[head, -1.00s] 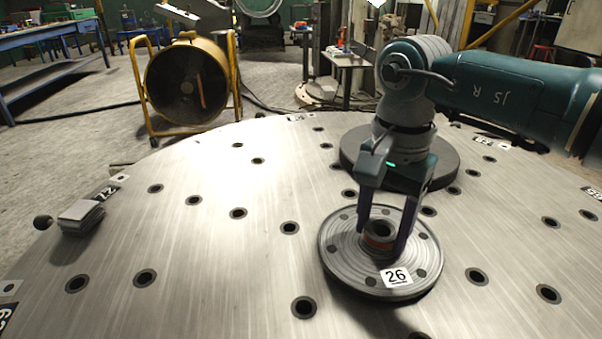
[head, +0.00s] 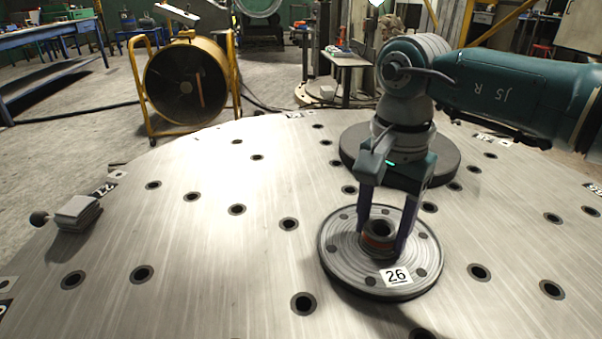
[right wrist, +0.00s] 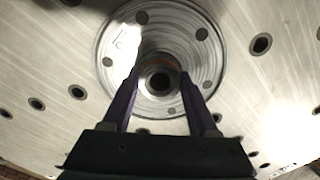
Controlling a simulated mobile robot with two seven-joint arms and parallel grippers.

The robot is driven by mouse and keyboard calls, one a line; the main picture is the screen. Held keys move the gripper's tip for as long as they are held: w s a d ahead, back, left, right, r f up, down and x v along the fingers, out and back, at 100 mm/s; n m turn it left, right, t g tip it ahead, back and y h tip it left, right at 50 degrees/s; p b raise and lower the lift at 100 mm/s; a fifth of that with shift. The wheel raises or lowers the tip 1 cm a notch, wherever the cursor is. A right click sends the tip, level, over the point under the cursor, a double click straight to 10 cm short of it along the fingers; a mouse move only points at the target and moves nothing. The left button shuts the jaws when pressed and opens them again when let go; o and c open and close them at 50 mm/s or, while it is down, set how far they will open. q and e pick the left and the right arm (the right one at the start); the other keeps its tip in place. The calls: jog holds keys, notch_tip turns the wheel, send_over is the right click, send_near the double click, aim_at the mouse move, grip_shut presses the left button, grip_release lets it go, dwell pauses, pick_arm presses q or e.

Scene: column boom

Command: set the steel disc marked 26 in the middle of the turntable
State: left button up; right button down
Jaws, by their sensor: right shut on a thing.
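The steel disc marked 26 (head: 344,252) is a round grey flange with a raised centre hub, a ring of dark holes and a white label. My right gripper (head: 388,248) is shut on the hub, one dark finger on each side. The disc looks level and seems held a little above the turntable (head: 200,285); the exact gap cannot be told. In the right wrist view the disc (right wrist: 190,22) shows beyond the fingers of the right gripper (right wrist: 160,85). The turntable is a broad brushed-steel plate with dark holes. My left gripper is not in view.
A dark round plate (head: 352,152) lies on the turntable behind the held disc. A grey block with a black knob (head: 75,211) sits at the left rim. Number labels mark the rim. A yellow-framed fan (head: 186,82) stands beyond.

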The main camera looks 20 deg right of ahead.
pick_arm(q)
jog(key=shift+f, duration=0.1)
pick_arm(e)
jog(key=c, duration=0.6)
grip_release()
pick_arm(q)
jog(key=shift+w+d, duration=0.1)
pick_arm(e)
jog(key=shift+o, duration=1.4)
jog(key=shift+w, duration=0.1)
jog(key=shift+o, duration=1.2)
jog(key=shift+f, duration=0.2)
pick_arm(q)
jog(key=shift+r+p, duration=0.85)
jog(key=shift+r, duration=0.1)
pick_arm(e)
notch_tip(320, 180, up, 10)
jog(key=shift+r, duration=0.15)
